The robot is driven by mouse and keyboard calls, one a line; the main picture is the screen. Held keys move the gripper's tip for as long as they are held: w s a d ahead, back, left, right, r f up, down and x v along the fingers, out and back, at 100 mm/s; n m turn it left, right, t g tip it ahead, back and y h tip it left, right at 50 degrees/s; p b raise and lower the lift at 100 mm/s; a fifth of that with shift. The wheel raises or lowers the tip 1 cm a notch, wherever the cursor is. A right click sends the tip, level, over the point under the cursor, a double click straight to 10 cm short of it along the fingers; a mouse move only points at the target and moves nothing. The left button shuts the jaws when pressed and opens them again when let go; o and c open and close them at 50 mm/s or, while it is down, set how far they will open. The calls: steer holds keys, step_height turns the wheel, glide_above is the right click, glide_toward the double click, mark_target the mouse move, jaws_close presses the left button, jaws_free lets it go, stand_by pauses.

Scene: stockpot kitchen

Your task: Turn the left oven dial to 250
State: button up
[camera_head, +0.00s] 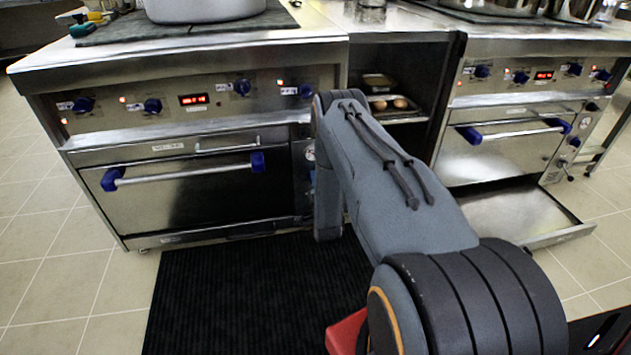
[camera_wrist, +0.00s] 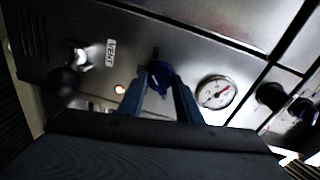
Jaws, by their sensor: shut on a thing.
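My gripper (camera_wrist: 158,92) is shut on a blue dial (camera_wrist: 160,76) on a steel panel in the wrist view, with one finger on each side of it. The finger ends partly hide the dial, and I cannot read a setting on it. In the head view, the left oven (camera_head: 150,195) has several blue dials on its front panel, such as this one (camera_head: 153,105), and a red-lit display (camera_head: 193,99) whose digits are too small to read. My arm hides my gripper there.
In the wrist view, a round gauge (camera_wrist: 216,92) sits right of the held dial. A VENT label (camera_wrist: 110,52) and a lit lamp (camera_wrist: 119,90) are to its left. The left oven has a door handle (camera_head: 185,172). Beyond an open shelf stands a right oven (camera_head: 510,145) with a drawer pulled out.

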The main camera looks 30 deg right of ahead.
steer(key=shift+m+p, duration=0.3)
steer(key=shift+m, duration=0.8)
steer(key=o, duration=1)
steer(key=shift+o, duration=0.2)
steer(key=p+v, duration=0.1)
steer(key=v, duration=0.6)
steer(key=shift+s+p, duration=0.35)
steer(key=shift+r, duration=0.1)
